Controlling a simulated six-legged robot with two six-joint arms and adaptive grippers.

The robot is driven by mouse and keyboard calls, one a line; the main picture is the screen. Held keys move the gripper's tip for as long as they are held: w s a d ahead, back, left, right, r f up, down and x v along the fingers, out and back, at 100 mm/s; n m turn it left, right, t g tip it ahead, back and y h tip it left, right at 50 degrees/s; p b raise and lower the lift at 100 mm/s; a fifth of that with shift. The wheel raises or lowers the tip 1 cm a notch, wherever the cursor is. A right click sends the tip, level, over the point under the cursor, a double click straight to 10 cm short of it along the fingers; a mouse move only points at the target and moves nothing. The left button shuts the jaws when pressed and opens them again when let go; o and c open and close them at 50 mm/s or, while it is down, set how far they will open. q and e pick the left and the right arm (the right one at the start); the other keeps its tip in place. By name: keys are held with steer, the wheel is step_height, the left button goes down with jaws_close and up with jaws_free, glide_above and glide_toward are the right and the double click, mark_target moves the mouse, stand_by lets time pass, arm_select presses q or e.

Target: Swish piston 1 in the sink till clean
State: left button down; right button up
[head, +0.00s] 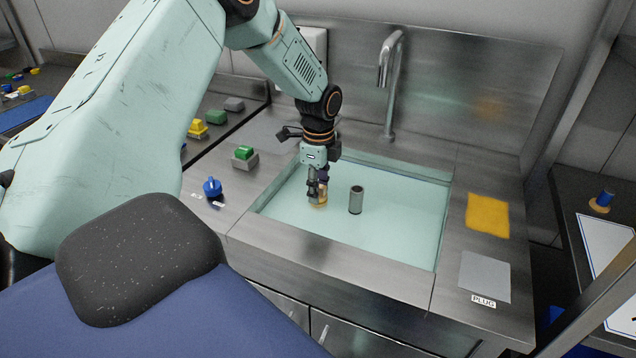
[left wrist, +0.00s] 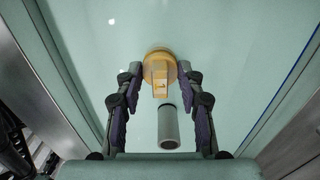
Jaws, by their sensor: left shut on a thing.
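The steel sink (head: 340,270) is filled with pale green water (head: 405,225). My left gripper (head: 318,190) reaches down into the left part of the basin and is shut on a yellow-orange piston (head: 319,203). In the left wrist view the round yellow head of the piston (left wrist: 158,58) sits between the fingertips (left wrist: 158,78), and a small mark shows on its flat side. I cannot read that mark as a number. The piston's lower parts are hidden. My right gripper is not in view.
A grey upright cylinder (head: 356,200) stands in the basin just right of the piston. A tap (head: 390,85) rises behind. A yellow cloth (head: 488,215) and a grey pad (head: 485,277) labelled PLUG lie right.

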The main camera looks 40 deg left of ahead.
arm_select(q)
steer(key=shift+w+d+f+b, duration=0.15)
steer(key=shift+f+b, duration=0.25)
steer(key=shift+f, duration=0.45)
steer(key=shift+a+f+b, duration=0.2)
steer(key=shift+f+b, duration=0.35)
steer(key=shift+f, duration=0.5)
steer(key=shift+d+f+b, duration=0.15)
steer(key=shift+f+b, duration=0.15)
steer(key=shift+f, duration=0.15)
